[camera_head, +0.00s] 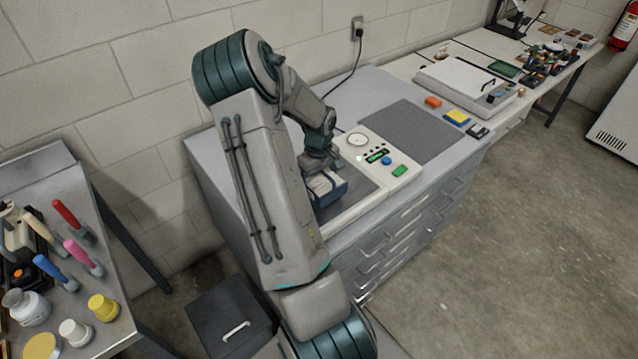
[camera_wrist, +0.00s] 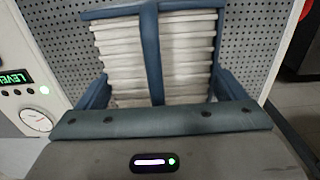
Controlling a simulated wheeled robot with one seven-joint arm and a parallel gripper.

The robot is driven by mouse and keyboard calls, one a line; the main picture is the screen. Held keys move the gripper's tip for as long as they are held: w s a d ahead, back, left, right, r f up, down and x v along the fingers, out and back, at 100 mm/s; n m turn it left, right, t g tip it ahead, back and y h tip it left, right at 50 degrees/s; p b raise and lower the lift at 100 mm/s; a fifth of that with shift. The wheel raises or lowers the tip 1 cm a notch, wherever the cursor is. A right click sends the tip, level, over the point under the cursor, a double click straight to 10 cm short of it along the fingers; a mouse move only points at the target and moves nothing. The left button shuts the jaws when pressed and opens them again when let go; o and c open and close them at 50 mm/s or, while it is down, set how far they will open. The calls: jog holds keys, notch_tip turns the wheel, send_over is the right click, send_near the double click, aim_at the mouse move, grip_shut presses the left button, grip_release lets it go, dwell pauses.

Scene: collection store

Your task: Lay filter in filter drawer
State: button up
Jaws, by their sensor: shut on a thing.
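The filter is a block of white pleats in a blue frame; it shows in the head view (camera_head: 327,186) and fills the middle of the wrist view (camera_wrist: 188,58). My arm hides part of the unit. I cannot make out for sure which part is the filter drawer.
The unit's control panel (camera_head: 392,167) has a gauge, a lit display and buttons. It stands on a grey drawer cabinet (camera_head: 410,225). A dark box with a white handle (camera_head: 232,318) is low at its left. A tool table (camera_head: 122,325) is at left. A grey mat (camera_head: 410,131) lies clear.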

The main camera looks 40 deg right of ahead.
jog(key=shift+f, duration=1.2)
jog(key=o, duration=0.6)
jog(key=shift+f, duration=0.15)
jog(key=shift+o, duration=1)
